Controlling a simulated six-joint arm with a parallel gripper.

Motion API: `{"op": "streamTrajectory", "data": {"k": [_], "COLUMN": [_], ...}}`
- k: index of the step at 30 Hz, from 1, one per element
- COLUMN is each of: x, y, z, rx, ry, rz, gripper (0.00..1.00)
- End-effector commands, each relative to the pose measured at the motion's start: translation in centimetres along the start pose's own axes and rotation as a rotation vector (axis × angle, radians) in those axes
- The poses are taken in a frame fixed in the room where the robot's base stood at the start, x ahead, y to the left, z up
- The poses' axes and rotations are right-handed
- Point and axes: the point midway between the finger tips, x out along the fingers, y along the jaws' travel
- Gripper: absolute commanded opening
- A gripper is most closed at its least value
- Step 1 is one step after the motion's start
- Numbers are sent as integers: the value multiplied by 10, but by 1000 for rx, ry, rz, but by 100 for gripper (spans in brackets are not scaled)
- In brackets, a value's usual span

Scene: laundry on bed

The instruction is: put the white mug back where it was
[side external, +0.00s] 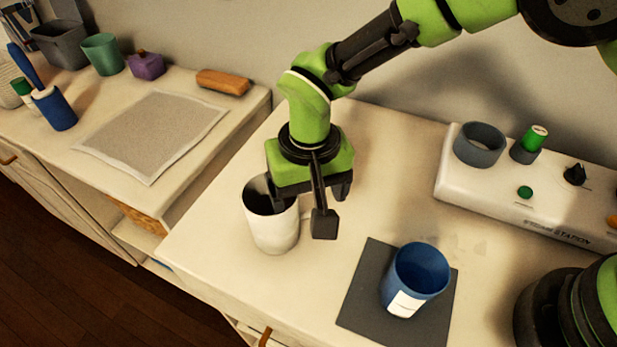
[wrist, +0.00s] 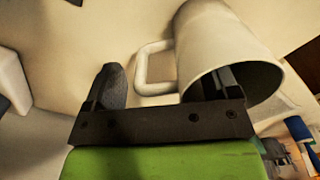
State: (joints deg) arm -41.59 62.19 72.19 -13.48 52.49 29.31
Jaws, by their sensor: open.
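The white mug (side external: 274,232) stands upright on the cream top, near its left edge. My gripper (side external: 304,210) is over it, pointing down, with its jaws open. One finger reaches into the mug's mouth and the other hangs outside, on the handle side. In the wrist view the mug (wrist: 205,42) shows its handle between the two fingers of my gripper (wrist: 167,90). The inside finger is partly hidden by the mug's wall. I cannot tell whether either finger touches the mug.
A blue cup (side external: 418,280) with a white label stands on a dark square mat (side external: 363,312) at right. A white steam station (side external: 465,187) is behind it. A lower counter at left holds a grey pad (side external: 150,130), an orange brush (side external: 222,82) and several containers.

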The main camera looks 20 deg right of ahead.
Motion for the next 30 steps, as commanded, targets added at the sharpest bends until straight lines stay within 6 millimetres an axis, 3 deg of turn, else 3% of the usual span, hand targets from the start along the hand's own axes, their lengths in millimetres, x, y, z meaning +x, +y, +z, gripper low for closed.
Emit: {"op": "streamTrajectory", "data": {"k": [5,12,18,30], "x": [-23,-77,-110,-122], "y": [-1,-1,-1,0], "z": [-1,-1,-1,0], "rx": [-2,0,-2,-1], "ry": [4,4,3,1], "rz": [-3,-3,-2,0], "gripper": [81,81,81,81]}}
